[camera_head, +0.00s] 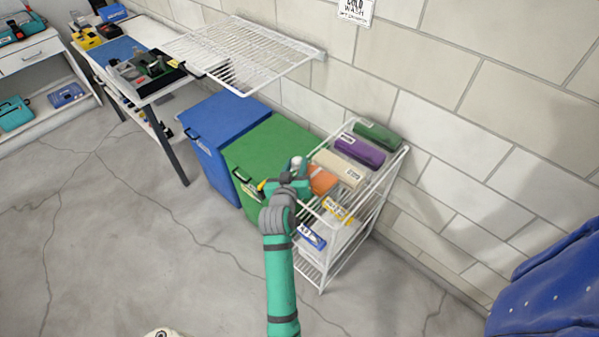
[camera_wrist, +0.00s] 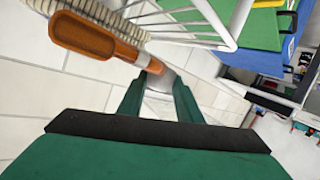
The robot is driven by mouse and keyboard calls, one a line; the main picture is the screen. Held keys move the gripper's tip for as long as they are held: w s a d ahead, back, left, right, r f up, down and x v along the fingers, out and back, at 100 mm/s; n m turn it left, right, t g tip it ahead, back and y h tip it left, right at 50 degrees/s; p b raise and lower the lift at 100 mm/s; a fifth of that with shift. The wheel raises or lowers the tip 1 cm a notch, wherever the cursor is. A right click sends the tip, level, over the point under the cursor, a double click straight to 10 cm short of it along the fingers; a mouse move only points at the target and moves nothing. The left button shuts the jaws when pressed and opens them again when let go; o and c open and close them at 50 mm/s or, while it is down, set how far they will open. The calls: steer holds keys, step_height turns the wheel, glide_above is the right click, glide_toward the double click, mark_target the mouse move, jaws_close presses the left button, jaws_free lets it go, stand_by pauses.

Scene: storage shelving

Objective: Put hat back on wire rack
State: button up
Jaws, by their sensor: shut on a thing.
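My gripper (camera_head: 287,178) is teal and shows at the upper corner of the white wire rack. In the wrist view its two green fingers (camera_wrist: 155,90) are closed together around the end of an orange-handled brush (camera_wrist: 105,38) with pale bristles. The brush extends to the upper left from the fingertips. A small white object (camera_head: 297,162) shows at the gripper in the head view. No hat can be made out in either view.
A green bin (camera_head: 262,150) and a blue bin (camera_head: 222,120) stand left of the rack. A wire shelf (camera_head: 245,52) is fixed to the wall above them. A workbench (camera_head: 150,90) stands at left. Blue cloth (camera_head: 550,285) hangs at right. Floor in front is clear.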

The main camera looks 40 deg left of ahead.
steer(key=shift+w+d+f, duration=0.1)
steer(key=shift+w+f, duration=0.1)
steer(key=shift+f, duration=0.05)
steer(key=shift+w+d+f, duration=0.1)
steer(key=shift+w+f, duration=0.05)
steer(key=shift+f, duration=0.8)
steer(key=shift+w+d+f, duration=0.1)
steer(key=shift+f, duration=0.85)
steer(key=o, duration=1.3)
steer(key=shift+c, duration=0.2)
steer(key=v, duration=1.2)
steer(key=shift+d, duration=0.1)
